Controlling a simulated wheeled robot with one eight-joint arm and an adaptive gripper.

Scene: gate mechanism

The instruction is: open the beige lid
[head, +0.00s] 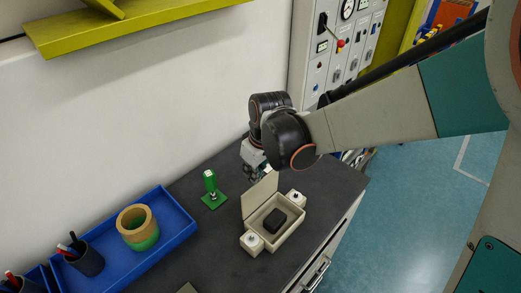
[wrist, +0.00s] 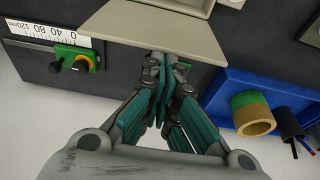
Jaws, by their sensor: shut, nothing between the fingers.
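The beige lid (head: 260,192) stands raised at the back left edge of a beige box (head: 285,236) on the dark bench, so the box is open. A black object (head: 275,220) lies inside the box. In the wrist view the lid (wrist: 153,27) is a broad beige panel at the top. My gripper (wrist: 160,62) is shut and empty, its fingertips at the panel's near edge; I cannot tell whether they touch. In the head view my gripper (head: 252,173) is just above and behind the lid, partly hidden by my arm.
White blocks (head: 252,241) with knobs flank the box. A green device (head: 211,190) stands left of it. A blue tray (head: 178,222) holds a yellow-green ring (head: 138,229) and a dark pen cup (head: 84,258). A wall is behind; a control panel (head: 330,50) is at the back.

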